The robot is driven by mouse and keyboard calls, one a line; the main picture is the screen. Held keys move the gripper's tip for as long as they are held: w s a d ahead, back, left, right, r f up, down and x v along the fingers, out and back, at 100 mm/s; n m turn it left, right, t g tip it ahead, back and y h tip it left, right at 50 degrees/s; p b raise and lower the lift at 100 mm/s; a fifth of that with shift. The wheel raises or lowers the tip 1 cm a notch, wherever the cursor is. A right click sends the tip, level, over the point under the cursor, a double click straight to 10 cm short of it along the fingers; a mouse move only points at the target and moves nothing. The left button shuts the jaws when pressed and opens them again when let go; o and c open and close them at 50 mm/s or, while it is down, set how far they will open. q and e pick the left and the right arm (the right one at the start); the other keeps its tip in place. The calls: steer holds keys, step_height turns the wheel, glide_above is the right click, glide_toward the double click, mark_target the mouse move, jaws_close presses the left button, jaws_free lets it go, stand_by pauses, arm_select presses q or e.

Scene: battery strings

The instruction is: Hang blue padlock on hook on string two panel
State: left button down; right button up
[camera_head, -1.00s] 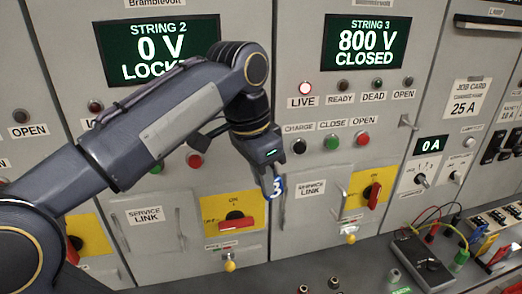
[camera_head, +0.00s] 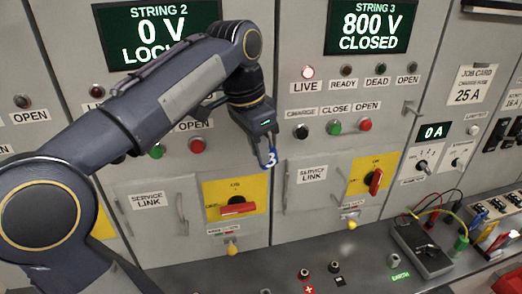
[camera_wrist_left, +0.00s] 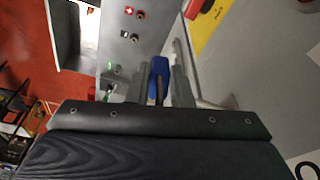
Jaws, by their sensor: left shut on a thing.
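The padlock (camera_wrist_left: 159,68) also shows between the fingers in the left wrist view. The gripper holds it in the air in front of the boundary between the string 2 and string 3 panels. The string two panel has a screen (camera_head: 157,35) reading 0 V, a yellow plate with a red rotary handle (camera_head: 238,209), and a small fitting with a yellow ball (camera_head: 232,249) below it. I cannot make out the hook. My right gripper is not in view.
The string 3 panel's screen (camera_head: 371,27) reads 800 V CLOSED, and its live lamp (camera_head: 308,72) is lit. Service link doors with protruding handles flank the held padlock. A black meter box (camera_head: 424,248) with leads lies on the grey ledge at right.

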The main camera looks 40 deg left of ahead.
arm_select(q)
steer(key=shift+w+a+f, duration=0.1)
steer(key=shift+w+a, duration=0.5)
steer(key=shift+a, duration=0.25)
steer(key=shift+w+a, duration=0.55)
steer(key=shift+a, duration=0.3)
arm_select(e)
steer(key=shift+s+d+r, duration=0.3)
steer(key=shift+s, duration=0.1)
